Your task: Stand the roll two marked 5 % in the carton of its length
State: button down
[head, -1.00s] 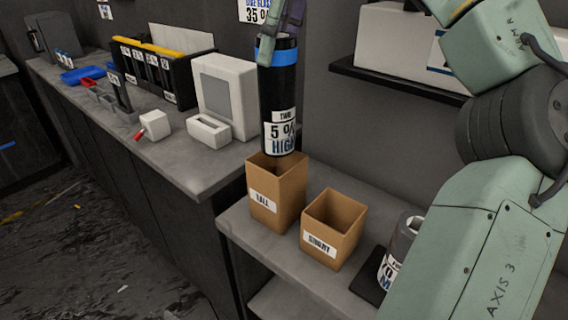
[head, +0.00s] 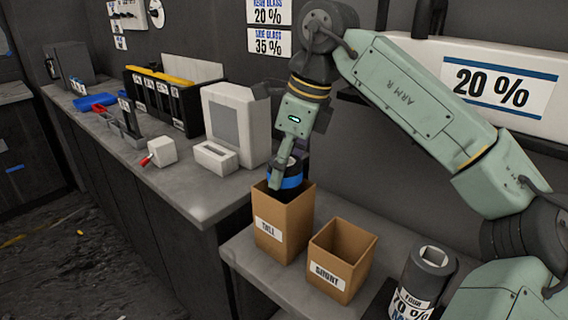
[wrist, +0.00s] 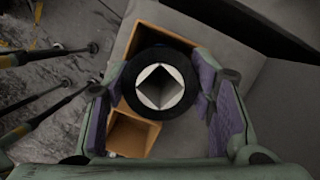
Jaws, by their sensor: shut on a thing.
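Roll two (head: 292,179) is black with a blue band near its top. It stands upright, mostly down inside the carton marked TALL (head: 285,227), and its label is hidden by the carton walls. My gripper (head: 285,172) is shut on the roll's top end, just above the carton's rim. In the wrist view the roll's round end with its square core (wrist: 160,87) sits between the purple finger pads. The carton marked SHORT (head: 340,257) stands empty to the right of the tall one.
A grey roll marked FOUR (head: 425,277) stands at the right of the shelf (head: 255,262). A higher bench (head: 200,194) on the left holds a white box-shaped device (head: 238,122) and a black rack (head: 158,100). A 20 % sign (head: 500,85) is on the box behind my arm.

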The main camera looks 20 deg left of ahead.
jog(key=shift+f, duration=0.15)
jog(key=c, duration=0.7)
grip_release()
jog(key=v, duration=1.2)
jog(key=shift+r, duration=0.25)
